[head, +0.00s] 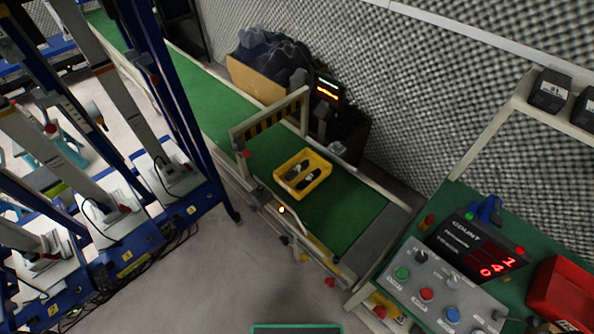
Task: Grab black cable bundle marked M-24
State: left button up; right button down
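A yellow tray (319,181) sits on the green conveyor belt (345,211) near the middle of the head view. Two dark bundles lie side by side in it, a left one (295,171) and a right one (309,180). Each seems to have a pale patch, but no marking such as M-24 is readable at this size. Neither of my grippers is in view, and nothing shows them near the tray.
A control panel (437,287) with coloured buttons and a red counter display (477,252) stand at the lower right. A red bin (563,290) is beside them. Blue racks (160,75) fill the left. A yellow-black striped gate (270,122) spans the belt. Grey floor (225,275) is clear in front.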

aim_at(297, 168)
jog(key=i+j+z, duration=0.2)
jog(key=z, duration=0.15)
jog(key=i+j+z, duration=0.15)
jog(key=z, duration=0.15)
jog(key=i+j+z, duration=0.1)
jog(key=j+z, duration=0.25)
